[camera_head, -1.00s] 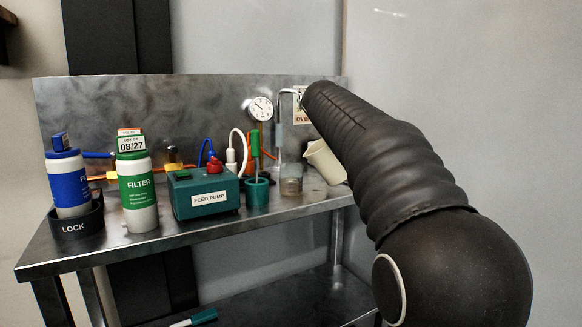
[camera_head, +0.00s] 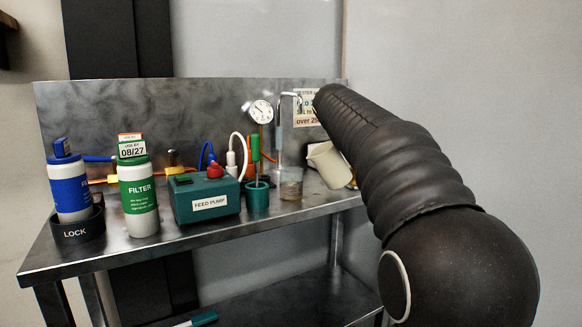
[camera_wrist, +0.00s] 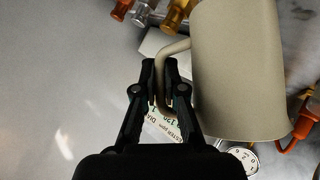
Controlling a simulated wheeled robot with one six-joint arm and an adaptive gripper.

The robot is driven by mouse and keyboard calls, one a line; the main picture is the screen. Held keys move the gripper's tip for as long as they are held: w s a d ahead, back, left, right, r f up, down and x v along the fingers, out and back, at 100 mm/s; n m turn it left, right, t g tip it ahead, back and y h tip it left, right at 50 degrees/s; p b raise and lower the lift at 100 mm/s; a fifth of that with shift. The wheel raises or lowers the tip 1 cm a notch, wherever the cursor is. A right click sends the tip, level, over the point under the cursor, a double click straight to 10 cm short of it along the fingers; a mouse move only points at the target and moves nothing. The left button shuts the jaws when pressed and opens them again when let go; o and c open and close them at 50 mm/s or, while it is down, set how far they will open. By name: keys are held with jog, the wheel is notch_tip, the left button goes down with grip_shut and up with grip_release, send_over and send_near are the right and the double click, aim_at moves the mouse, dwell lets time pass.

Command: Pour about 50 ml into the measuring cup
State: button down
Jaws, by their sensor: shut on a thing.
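A cream jug (camera_head: 329,165) is held tilted to the left above the right part of the metal bench. In the wrist view the jug (camera_wrist: 238,70) fills the upper right, and my gripper (camera_wrist: 164,68) is shut on its handle. In the head view my gripper is hidden behind my dark arm. A small clear cup (camera_head: 291,184), which looks like the measuring cup, stands on the bench just left of the jug, holding something brownish low down. The jug's mouth is near and above the cup's right side. I cannot make out a stream.
Left of the cup stand a teal holder (camera_head: 257,195) with a green-handled tool, the green feed pump (camera_head: 205,197), a green-labelled filter (camera_head: 138,198) and a blue-labelled bottle (camera_head: 68,186) in the LOCK ring. A gauge (camera_head: 261,111) and a thin bent tap (camera_head: 281,130) rise behind.

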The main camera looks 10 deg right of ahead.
jog(key=shift+d+m+y+p, duration=0.3)
jog(key=shift+d+y+p, duration=0.1)
jog(key=shift+d+p, duration=0.25)
jog(key=shift+d+f+m+y, duration=0.7)
jog(key=shift+d+f+y, duration=0.5)
jog(key=shift+d+f+m+g+y, duration=0.1)
jog(key=shift+d+m+g+y, duration=0.2)
jog(key=shift+d+y, duration=0.3)
jog(key=shift+a, duration=0.15)
